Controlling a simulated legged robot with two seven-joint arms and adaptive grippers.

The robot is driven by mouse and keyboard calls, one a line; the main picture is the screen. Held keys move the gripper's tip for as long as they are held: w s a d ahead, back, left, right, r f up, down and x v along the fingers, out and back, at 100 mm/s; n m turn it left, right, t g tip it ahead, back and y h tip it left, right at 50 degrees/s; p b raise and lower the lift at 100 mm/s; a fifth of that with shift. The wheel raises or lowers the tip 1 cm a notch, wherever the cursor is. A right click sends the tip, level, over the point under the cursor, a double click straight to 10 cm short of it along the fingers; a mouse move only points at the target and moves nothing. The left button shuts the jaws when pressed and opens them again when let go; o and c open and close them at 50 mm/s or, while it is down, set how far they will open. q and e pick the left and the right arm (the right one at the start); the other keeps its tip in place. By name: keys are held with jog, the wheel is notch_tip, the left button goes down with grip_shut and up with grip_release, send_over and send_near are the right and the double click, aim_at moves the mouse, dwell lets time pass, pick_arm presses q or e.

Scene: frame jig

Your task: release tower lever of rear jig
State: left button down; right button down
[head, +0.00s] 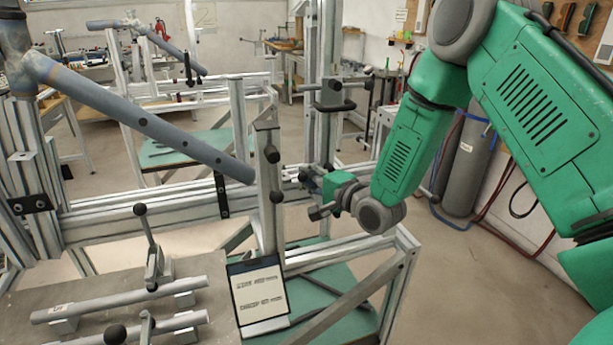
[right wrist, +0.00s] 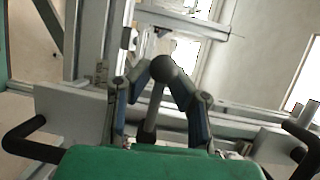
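In the right wrist view a tower lever (right wrist: 152,115) with a black ball knob (right wrist: 165,68) stands between the fingers of my right gripper (right wrist: 164,76). Both fingertips bend in against the knob's sides, and the gripper looks shut on it. In the head view my right gripper (head: 311,184) is at the right end of the long aluminium beam, beside the rear upright (head: 325,130). The held knob cannot be made out there. A nearer tower (head: 268,215), left of the gripper, carries black knobs (head: 272,154). My left gripper is not in view.
A grey tube (head: 140,125) slopes across the jig towards the nearer tower. A plate with clamp levers (head: 152,250) and short tubes lies front left. A sign (head: 259,293) stands below the tower. Gas cylinders (head: 465,165) stand behind my right arm.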

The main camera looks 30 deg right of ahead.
jog(key=shift+d+f, duration=0.25)
jog(key=shift+d, duration=0.5)
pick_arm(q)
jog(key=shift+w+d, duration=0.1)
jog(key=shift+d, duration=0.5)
pick_arm(e)
jog(key=shift+m, duration=0.3)
